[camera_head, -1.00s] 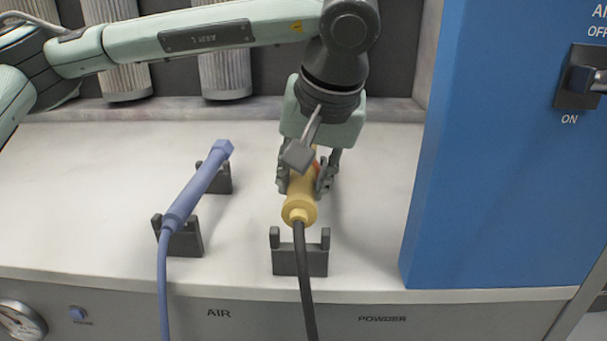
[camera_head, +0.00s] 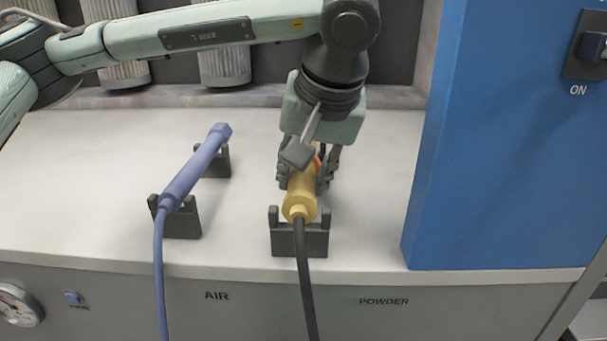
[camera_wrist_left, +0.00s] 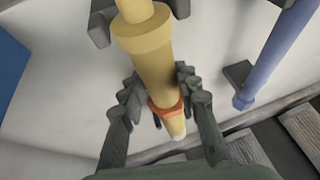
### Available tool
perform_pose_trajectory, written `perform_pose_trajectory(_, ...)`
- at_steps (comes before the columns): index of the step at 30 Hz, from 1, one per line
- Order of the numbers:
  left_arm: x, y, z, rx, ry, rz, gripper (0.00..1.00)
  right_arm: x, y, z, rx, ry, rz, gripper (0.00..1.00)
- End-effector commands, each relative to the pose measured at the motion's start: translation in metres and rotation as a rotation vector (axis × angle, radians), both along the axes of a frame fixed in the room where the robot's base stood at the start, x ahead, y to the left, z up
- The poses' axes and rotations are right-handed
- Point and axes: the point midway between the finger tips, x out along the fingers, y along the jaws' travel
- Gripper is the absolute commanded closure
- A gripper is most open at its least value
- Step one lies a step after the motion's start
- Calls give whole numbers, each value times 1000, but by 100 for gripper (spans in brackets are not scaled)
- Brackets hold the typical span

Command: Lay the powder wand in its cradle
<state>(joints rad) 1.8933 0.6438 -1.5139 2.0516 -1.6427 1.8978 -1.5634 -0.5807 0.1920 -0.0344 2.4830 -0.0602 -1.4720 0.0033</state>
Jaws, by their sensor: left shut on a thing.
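The yellow powder wand (camera_head: 300,201) points away from me, with a black hose running from its near end over the front edge. My left gripper (camera_head: 308,180) is shut on the wand around its middle. In the left wrist view the wand (camera_wrist_left: 153,62) runs between the fingers of the gripper (camera_wrist_left: 160,100), with an orange band near its far tip. The dark near cradle bracket (camera_head: 300,240) stands above the POWDER side, and the wand's near end is over or between its prongs. I cannot tell whether it rests on it. The far bracket is hidden. My right gripper is not in view.
A blue wand (camera_head: 195,172) lies in its own two dark brackets (camera_head: 180,220) on the left. A blue cabinet with a switch (camera_head: 510,130) stands at the right. Ribbed filter columns (camera_head: 224,66) are behind. The white shelf is clear between the wands.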

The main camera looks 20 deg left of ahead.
Motion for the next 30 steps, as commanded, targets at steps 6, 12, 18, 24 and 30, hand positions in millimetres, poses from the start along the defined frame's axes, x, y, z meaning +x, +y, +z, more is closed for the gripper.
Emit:
perform_pose_trajectory(6,0,0,1,-1,-2,0,53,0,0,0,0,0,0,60)
perform_pose_trajectory(12,0,0,0,0,-1,1,44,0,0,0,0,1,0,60)
perform_pose_trajectory(18,-1,-1,1,0,1,-1,44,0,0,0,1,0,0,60)
perform_pose_trajectory(24,-10,-9,26,-1,-3,-4,44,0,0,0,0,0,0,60)
perform_pose_trajectory(30,-25,-21,66,0,-5,-2,44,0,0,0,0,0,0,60)
